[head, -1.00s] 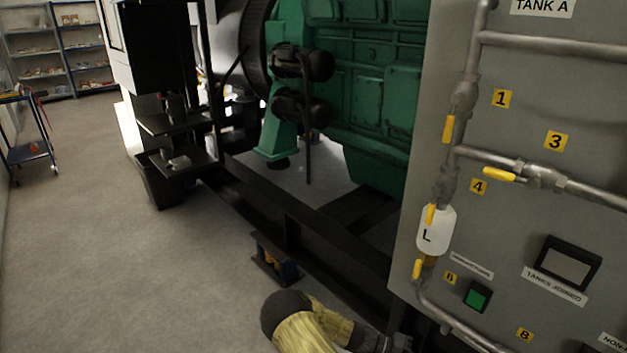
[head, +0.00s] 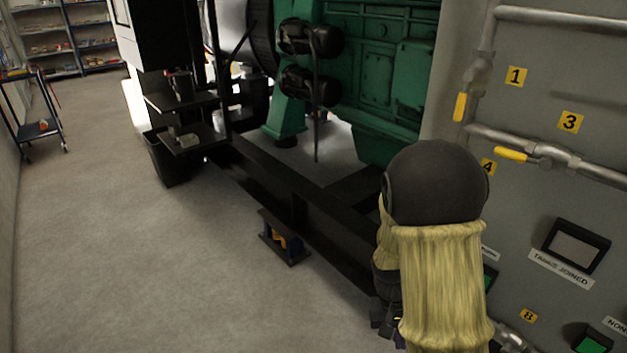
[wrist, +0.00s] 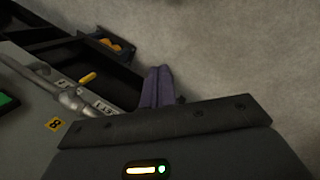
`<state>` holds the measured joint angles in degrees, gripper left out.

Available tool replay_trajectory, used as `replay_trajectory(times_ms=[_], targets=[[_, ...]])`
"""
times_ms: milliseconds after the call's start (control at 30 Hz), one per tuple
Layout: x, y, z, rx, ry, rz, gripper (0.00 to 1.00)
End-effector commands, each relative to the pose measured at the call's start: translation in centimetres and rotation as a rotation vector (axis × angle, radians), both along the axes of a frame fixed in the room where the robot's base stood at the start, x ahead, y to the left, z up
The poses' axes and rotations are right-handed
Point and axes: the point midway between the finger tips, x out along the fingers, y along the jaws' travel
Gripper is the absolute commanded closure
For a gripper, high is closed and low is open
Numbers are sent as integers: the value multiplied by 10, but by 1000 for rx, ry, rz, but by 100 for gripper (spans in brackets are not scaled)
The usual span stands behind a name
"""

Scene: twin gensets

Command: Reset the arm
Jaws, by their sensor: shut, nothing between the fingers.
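My arm stands in front of the grey valve panel (head: 440,95) at the right of the head view, its dark rounded joint and yellowish sleeve covering the panel's lower left part. My gripper (wrist: 158,88) shows in the wrist view as two purple fingers pressed together, with nothing between them. They point over the grey floor, beside the dark base frame. In the head view the fingers are not clear, low behind the sleeve. Valve 4 and the pipes below it are mostly hidden by my arm.
A green engine (head: 375,75) stands on a black base frame (head: 285,195) left of the panel. A small black mount (head: 284,238) sits on the floor beside the frame. Open floor (head: 130,270) lies to the left, with a blue cart (head: 35,125) farther back.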

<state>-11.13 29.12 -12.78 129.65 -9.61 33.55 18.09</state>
Motion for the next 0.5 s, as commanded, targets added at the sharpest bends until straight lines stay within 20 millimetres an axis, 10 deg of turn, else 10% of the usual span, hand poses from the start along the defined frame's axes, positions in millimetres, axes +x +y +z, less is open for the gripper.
replay_trajectory(times_ms=[500], targets=[[-32,30,84,186,-336,156,100]])
